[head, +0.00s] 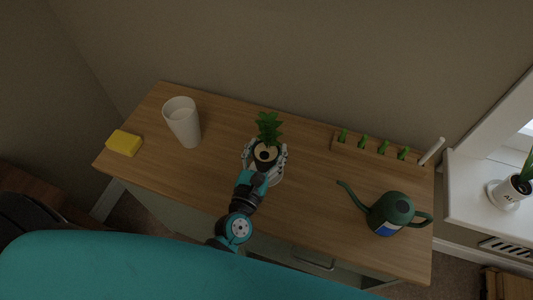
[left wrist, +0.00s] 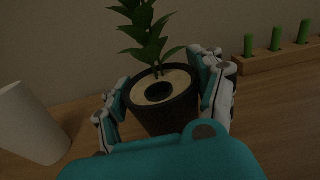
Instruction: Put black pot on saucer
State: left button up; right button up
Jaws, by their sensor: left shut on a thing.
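The black pot (head: 263,163) with a green leafy plant stands near the middle of the wooden dresser top. It also shows in the left wrist view (left wrist: 167,111), upright, with pale soil and a dark round hole in its top. My left gripper (head: 265,156) is shut on the pot, one finger on each side. My right gripper is in neither view.
A white cup (head: 183,122) and a yellow sponge (head: 124,143) are on the left. A wooden rack with green pegs (head: 372,150) lies along the back right. A green watering can (head: 391,213) stands front right. A potted plant (head: 511,190) is on the windowsill.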

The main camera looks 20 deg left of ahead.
aim_at(266, 158)
pick_arm(q)
jog(key=shift+f, duration=1.75)
jog(key=shift+f+b, duration=0.15)
jog(key=shift+b, duration=0.2)
jog(key=o, duration=1.7)
jog(key=shift+o, duration=0.2)
